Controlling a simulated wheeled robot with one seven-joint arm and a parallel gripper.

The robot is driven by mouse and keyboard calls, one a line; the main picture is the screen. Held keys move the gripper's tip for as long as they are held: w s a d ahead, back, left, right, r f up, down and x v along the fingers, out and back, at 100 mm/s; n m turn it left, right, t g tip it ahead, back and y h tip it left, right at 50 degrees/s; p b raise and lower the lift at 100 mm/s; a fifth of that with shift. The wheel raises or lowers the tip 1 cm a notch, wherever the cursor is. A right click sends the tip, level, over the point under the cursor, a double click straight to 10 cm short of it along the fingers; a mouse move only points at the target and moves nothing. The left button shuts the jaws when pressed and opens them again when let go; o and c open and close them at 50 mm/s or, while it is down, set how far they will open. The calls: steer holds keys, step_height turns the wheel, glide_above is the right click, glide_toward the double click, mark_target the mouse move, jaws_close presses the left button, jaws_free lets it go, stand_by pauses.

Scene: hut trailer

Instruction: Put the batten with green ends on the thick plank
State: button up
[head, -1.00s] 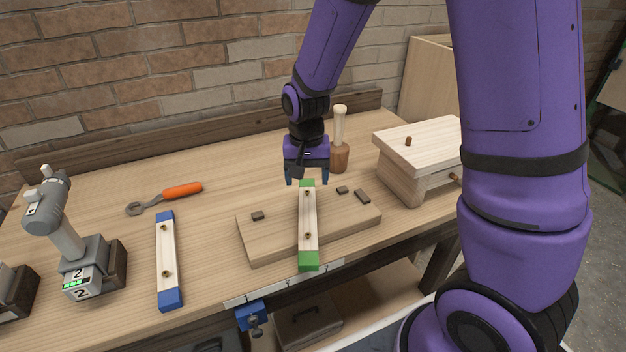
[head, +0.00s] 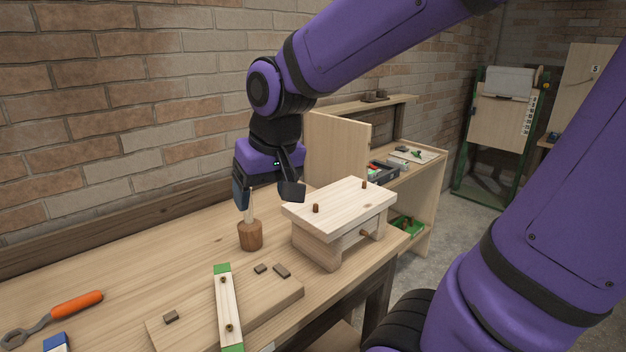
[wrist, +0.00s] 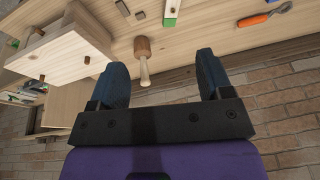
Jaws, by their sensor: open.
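The batten with green ends (head: 227,305) lies across the thick plank (head: 180,335), resting on its top. One green end also shows at the top of the wrist view (wrist: 170,20). My gripper (head: 268,192) is open and empty, raised above the bench behind and to the right of the batten, clear of it. In the head view it is near the mallet and the wooden stool-like block. In the wrist view its two blue fingers (wrist: 162,78) stand apart with nothing held between them.
A wooden mallet (head: 250,235) stands upright below my gripper. A raised wooden block with pegs (head: 340,208) stands to the right. Small dark pieces (head: 282,271) lie on the plank. An orange-handled wrench (head: 75,303) and a blue-ended batten (head: 57,343) lie at left.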

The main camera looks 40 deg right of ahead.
steer(key=s+d+r+n+t, duration=0.1)
steer(key=s+r, duration=0.3)
steer(key=s, duration=0.6)
steer(key=shift+d+r+n+t, duration=0.3)
steer(key=shift+d+r+t, duration=0.05)
steer(key=shift+d+t, duration=0.1)
steer(key=shift+w, duration=0.1)
